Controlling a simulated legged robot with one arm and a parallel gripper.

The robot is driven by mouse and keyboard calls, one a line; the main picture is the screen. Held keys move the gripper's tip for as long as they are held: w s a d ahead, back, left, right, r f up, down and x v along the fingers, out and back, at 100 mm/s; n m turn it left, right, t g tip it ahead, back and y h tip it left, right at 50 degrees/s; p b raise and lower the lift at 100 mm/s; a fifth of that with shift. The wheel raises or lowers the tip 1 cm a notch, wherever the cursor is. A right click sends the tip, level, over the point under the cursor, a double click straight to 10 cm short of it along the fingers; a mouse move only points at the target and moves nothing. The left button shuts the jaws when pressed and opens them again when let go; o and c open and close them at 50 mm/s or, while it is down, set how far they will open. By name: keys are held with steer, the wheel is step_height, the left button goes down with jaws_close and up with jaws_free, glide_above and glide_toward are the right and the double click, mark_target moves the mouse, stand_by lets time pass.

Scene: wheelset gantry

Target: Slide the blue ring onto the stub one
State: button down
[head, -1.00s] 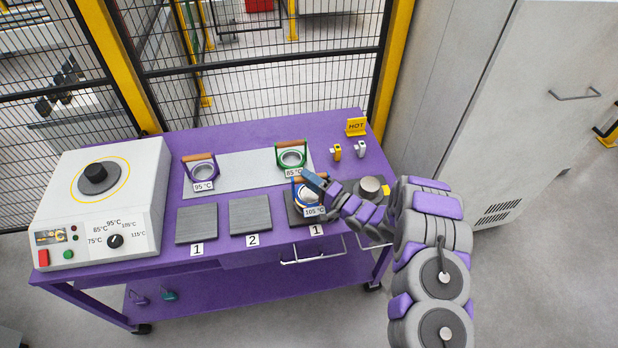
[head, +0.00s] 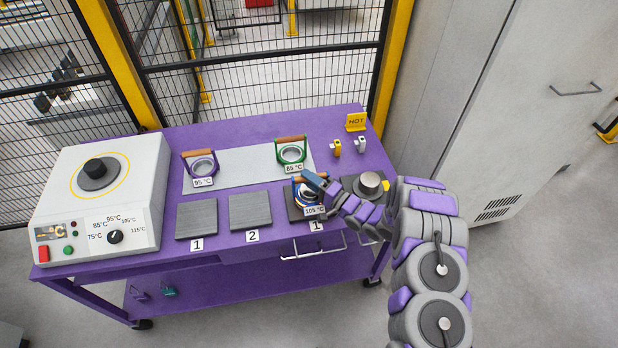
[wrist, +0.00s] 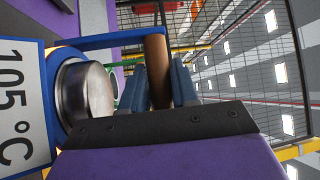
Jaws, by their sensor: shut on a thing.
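The blue ring (head: 297,190) has a wooden handle and a 105 °C tag. It stands over the third dark plate, the right one marked 1. My gripper (head: 325,186) is shut on the ring's handle (wrist: 157,70). In the wrist view the blue frame (wrist: 95,41) and the tag (wrist: 20,105) are at the left. A shiny metal cylinder (wrist: 85,92) shows within the frame, below the handle. I cannot tell whether it is stub one standing through the ring or part of the ring. The ring's lower edge is partly hidden by its tag.
A purple ring (head: 202,165) and a green ring (head: 291,153) stand on the grey mat (head: 245,160). Another metal stub (head: 369,182) is just right of the blue ring, near my arm. A heater box (head: 100,200) fills the left. Two plates (head: 196,220) (head: 250,211) are bare.

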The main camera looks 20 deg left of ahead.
steer(key=c, duration=0.8)
jaws_free()
steer(key=shift+f, duration=0.1)
steer(key=p+v, duration=0.1)
steer(key=v, duration=1.6)
steer(key=shift+d+p, duration=0.15)
steer(key=shift+p, duration=0.2)
